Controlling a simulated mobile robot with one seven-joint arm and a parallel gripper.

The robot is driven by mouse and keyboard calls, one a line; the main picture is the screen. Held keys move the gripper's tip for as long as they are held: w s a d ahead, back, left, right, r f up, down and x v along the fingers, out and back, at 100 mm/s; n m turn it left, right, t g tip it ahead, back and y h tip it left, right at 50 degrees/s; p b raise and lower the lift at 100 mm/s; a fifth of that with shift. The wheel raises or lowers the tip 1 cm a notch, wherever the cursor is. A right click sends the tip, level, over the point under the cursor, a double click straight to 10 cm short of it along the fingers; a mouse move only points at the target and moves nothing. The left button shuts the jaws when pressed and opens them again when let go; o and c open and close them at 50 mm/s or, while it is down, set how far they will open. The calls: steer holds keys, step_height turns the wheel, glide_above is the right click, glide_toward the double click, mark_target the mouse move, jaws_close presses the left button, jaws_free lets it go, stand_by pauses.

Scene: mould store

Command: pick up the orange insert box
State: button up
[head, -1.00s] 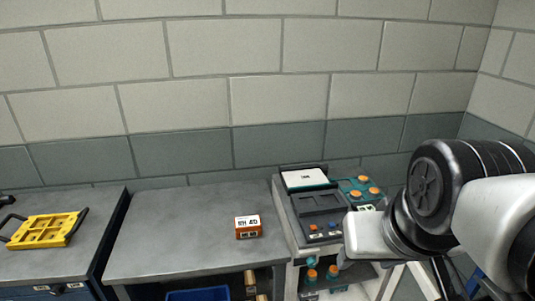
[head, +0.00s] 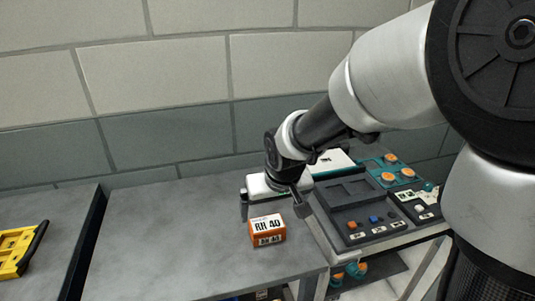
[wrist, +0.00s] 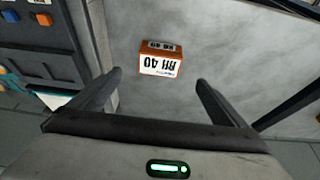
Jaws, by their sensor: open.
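The orange insert box (head: 267,231) stands on the grey tabletop near its right end, with a white label reading "RH 40". My gripper (head: 272,205) is over the table just behind and above the box in the head view, its two fingers apart and empty. In the wrist view the box (wrist: 161,59) lies ahead of the open fingers (wrist: 158,82), roughly midway between their lines and apart from both. Nothing hides the box in either view.
A dark tray unit with orange and blue buttons (head: 362,209) stands right of the table, beside my gripper. A yellow mould plate (head: 16,252) lies on another bench at the left. The table's middle and left (head: 160,235) are clear. A block wall rises behind.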

steer(key=b, duration=0.1)
glide_above(267, 223)
steer(key=s, duration=0.3)
steer(key=f, duration=0.5)
steer(key=shift+w+d, duration=0.2)
steer(key=shift+d, duration=0.15)
steer(key=shift+w+b+x, duration=0.2)
steer(key=shift+b+x, duration=0.6)
steer(key=shift+x, duration=2.4)
steer(key=shift+r, duration=0.1)
steer(key=c, duration=1.4)
